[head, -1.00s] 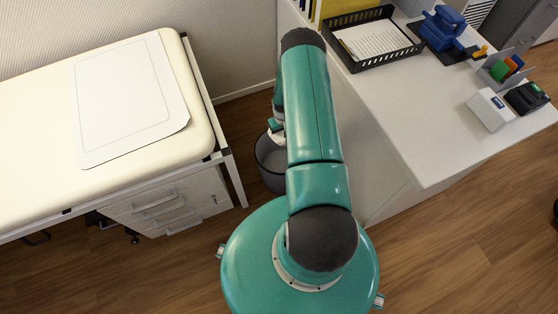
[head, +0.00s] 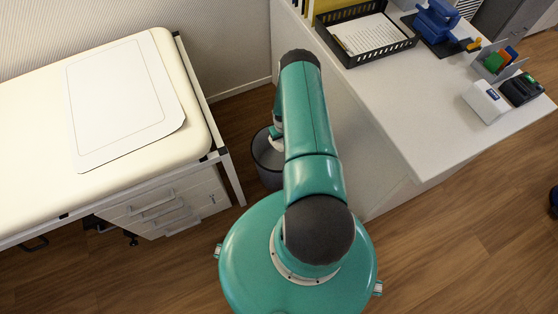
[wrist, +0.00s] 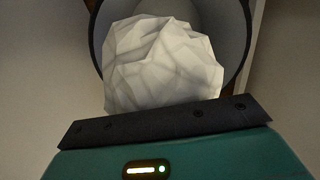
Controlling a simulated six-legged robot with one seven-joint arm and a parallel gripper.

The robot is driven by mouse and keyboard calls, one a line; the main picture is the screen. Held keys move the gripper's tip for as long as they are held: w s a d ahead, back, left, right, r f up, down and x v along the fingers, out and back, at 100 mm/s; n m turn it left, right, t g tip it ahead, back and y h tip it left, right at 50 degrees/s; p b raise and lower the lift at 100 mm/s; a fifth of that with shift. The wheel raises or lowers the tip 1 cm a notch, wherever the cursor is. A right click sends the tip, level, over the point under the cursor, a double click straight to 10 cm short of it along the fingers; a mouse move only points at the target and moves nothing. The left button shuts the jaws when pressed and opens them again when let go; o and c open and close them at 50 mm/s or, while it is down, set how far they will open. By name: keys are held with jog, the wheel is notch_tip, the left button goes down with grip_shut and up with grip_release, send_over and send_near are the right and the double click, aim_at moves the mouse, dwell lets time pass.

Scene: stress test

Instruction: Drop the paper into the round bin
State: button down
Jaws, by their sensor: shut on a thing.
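A crumpled white ball of paper (wrist: 163,62) fills the middle of the wrist view, held at the dark edge of my gripper (wrist: 165,118). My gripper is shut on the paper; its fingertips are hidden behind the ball. The round grey bin (wrist: 238,35) lies beyond the paper in the wrist view, its dark rim curving around the ball on both sides. In the head view the bin (head: 268,170) stands on the floor between the couch and the desk, partly covered by my arm.
A cream couch (head: 30,120) with a white sheet (head: 120,100) stands at left, with a drawer unit (head: 170,205) below. A white desk (head: 400,100) at right holds a black paper tray (head: 350,58), a blue hole punch (head: 437,22) and small items.

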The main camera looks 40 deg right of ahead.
jog(key=c, duration=1.3)
grip_release()
jog(key=shift+c, duration=0.2)
notch_tip(320, 180, up, 14)
